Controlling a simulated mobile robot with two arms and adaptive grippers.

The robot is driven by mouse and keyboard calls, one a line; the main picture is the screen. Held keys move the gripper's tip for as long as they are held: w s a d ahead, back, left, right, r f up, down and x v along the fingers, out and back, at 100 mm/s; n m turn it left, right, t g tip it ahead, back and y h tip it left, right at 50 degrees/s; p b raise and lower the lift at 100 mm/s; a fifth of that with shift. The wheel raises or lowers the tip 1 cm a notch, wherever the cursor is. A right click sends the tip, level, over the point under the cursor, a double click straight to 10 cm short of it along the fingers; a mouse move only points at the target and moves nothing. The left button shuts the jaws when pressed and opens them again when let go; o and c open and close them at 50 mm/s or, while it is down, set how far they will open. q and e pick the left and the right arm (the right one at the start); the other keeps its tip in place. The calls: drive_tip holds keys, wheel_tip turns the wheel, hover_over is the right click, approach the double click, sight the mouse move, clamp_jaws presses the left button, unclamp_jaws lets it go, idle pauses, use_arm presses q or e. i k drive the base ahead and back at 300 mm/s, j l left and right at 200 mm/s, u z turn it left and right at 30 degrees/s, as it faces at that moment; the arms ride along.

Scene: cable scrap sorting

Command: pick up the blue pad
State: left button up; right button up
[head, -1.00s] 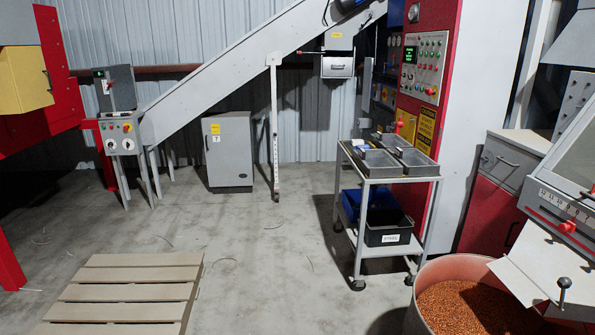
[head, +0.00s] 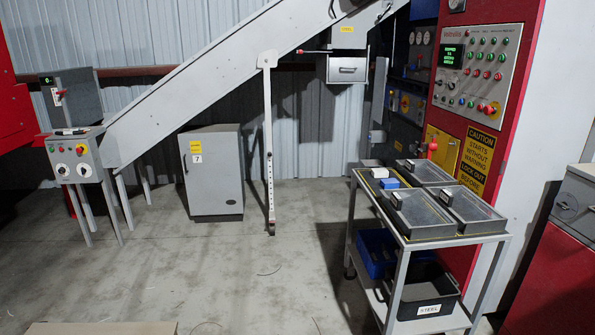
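A small blue pad or block (head: 389,183) lies on the top shelf of the grey cart (head: 413,241), towards its back left, just left of the grey trays. It looks blue with a pale part beside it; its detail is too small to tell. Neither of my grippers shows in the head view.
Several grey trays (head: 418,213) stand on the cart top. A blue bin (head: 376,250) and a black bin labelled STEEL (head: 421,292) sit on its lower shelf. The red control cabinet (head: 477,93) stands behind the cart. The concrete floor (head: 225,270) left of the cart is mostly clear.

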sight(386, 183)
drive_tip(key=i+z, duration=0.1)
drive_tip(key=i, duration=0.55)
drive_tip(key=i+j, duration=0.15)
drive_tip(key=i, duration=0.5)
drive_tip(key=i+z, duration=0.15)
drive_tip(key=i, duration=0.45)
